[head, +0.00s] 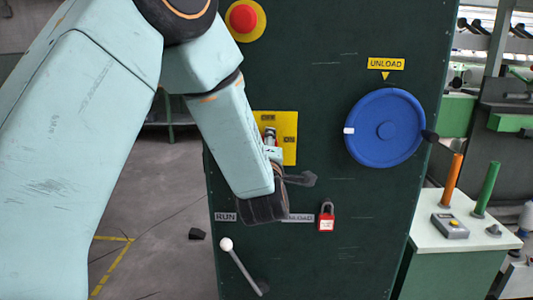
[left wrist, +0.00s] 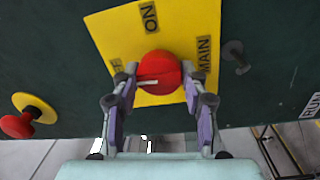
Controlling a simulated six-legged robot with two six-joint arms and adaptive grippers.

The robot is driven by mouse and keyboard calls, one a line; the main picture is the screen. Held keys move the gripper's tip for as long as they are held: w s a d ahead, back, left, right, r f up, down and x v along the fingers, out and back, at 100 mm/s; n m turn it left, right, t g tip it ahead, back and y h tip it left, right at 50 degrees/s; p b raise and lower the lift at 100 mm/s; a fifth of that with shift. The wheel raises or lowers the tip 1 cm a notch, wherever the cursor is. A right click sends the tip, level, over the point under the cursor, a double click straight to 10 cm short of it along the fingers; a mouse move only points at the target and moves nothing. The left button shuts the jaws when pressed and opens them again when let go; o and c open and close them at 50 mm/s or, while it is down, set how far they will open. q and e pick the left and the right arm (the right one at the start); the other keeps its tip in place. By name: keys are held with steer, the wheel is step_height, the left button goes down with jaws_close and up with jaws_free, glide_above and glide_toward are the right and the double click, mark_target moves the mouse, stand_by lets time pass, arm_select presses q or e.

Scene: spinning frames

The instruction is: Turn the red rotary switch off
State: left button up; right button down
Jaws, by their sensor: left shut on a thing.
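The red rotary switch (left wrist: 160,70) sits on a yellow plate (left wrist: 180,20) in the left wrist view. Its white line points to the picture's left, towards a partly hidden label at the plate's left edge. An ON label (left wrist: 150,17) is at the top of the plate and MAIN (left wrist: 205,55) is at the right. My left gripper (left wrist: 160,76) is shut on the switch, one finger on each side. My right gripper is not in view.
The dark green panel (head: 330,260) also bears a red push button (head: 242,18), a blue wheel (head: 386,128), a red padlock (head: 326,217) and a lever with a white knob (head: 227,244). A side table (head: 420,215) stands at the right. Open floor is at the left.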

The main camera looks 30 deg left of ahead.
arm_select(q)
steer(key=shift+r+n, duration=0.15)
steer(key=shift+n, duration=0.25)
steer(key=o, duration=0.8)
steer(key=shift+w, duration=0.1)
steer(key=o, duration=0.3)
steer(key=shift+w, duration=0.1)
steer(key=shift+o, duration=0.2)
steer(key=shift+s, duration=0.2)
steer(key=v, duration=0.7)
steer(key=shift+d, duration=0.15)
